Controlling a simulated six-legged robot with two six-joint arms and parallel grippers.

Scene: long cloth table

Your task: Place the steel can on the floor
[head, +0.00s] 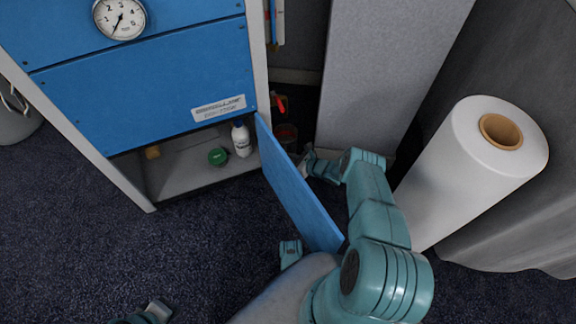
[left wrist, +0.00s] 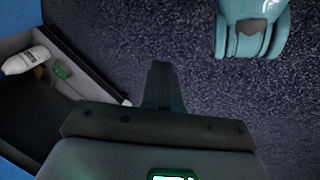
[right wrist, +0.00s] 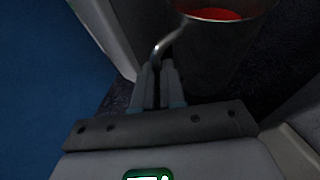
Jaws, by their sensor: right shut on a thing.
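The steel can (right wrist: 222,55) is a dark grey metal cup with a red inside and a curved handle at its side. My right gripper (right wrist: 160,75) is shut on this handle. In the head view the can (head: 287,134) is dim, in the gap between the blue open door and a grey panel, left of my right gripper (head: 308,163). Whether its base touches anything is hidden. My left gripper (left wrist: 160,80) is shut and empty over the dark carpet floor (left wrist: 130,35); it sits at the bottom left of the head view (head: 158,308).
The blue door (head: 298,190) stands open left of my right arm. The cabinet's low shelf (head: 190,172) holds a white bottle (head: 241,139) and a green item (head: 218,156). A large white roll (head: 465,165) stands at right. Carpet (head: 200,245) is clear before the cabinet.

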